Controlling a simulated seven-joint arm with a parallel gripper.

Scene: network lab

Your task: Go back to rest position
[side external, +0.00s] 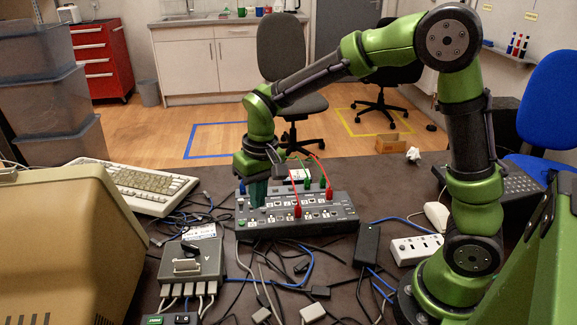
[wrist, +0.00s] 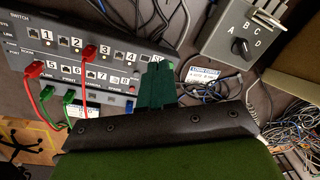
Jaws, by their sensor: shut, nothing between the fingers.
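The grey network switch box (side external: 325,222) lies on the dark table, with numbered ports, red plugs and a small green spot (side external: 241,222) at its left end. In the wrist view the switch box (wrist: 40,62) fills the upper left, with "SWITCH" printed on it. My gripper (side external: 258,202) points down over the box's left end, and its dark green fingers (wrist: 157,72) are together and empty in the wrist view. They hide part of that end of the box. I cannot tell whether they touch it.
A grey selector box (side external: 190,262) with a black knob (wrist: 239,47) and letters A to D stands nearby. Tangled cables (side external: 285,275) cover the front table. A black adapter (side external: 367,243), white power strip (side external: 415,250), keyboard (side external: 140,188) and beige monitor (side external: 60,250) stand around. Red and green leads rise from the box.

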